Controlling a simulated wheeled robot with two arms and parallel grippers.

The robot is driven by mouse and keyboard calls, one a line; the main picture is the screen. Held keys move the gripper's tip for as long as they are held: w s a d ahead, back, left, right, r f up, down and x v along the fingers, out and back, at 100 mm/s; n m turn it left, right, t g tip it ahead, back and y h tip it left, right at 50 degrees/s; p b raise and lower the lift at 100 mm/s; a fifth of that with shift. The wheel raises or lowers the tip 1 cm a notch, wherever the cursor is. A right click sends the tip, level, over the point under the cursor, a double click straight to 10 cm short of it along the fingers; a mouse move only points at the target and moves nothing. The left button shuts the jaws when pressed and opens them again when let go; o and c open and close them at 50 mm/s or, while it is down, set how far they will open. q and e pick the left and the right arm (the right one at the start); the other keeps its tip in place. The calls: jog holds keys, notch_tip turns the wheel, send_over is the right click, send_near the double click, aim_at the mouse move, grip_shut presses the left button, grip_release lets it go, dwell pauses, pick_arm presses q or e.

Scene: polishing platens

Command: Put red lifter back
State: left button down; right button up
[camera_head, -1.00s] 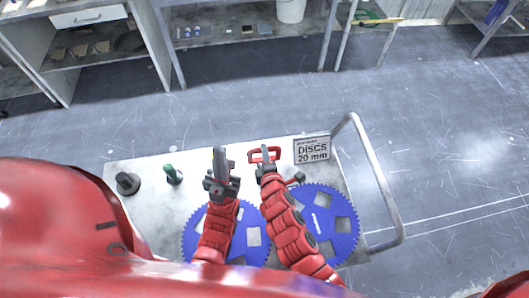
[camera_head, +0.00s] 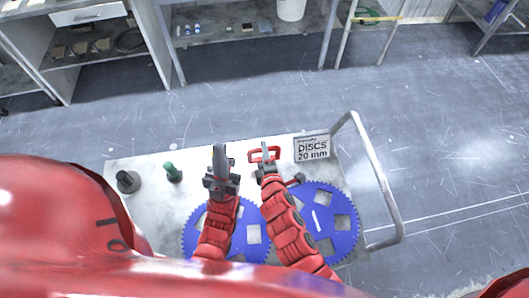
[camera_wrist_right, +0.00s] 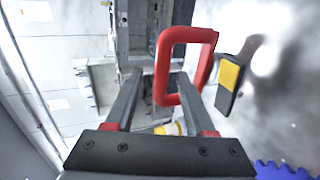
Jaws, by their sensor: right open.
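The red lifter (camera_head: 264,154), a red rectangular loop handle, is near the far edge of the trolley top, left of the sign. I cannot tell if a finger touches the loop. The lifter's lower part is hidden. My left gripper (camera_head: 220,152) is left of the lifter, pointing away; its finger gap is unclear.
The trolley top (camera_head: 140,213) carries two blue toothed discs (camera_head: 342,222) partly under my arms, a green knob (camera_head: 173,172), a dark round knob (camera_head: 127,181) and a "DISCS 20 mm" sign (camera_head: 312,148). A metal handrail (camera_head: 381,185) bounds its right side. Open floor lies beyond.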

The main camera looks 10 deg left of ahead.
jog(key=b+v, duration=0.4)
jog(key=v, duration=0.7)
jog(key=shift+s, duration=0.2)
jog(key=shift+r, duration=0.1)
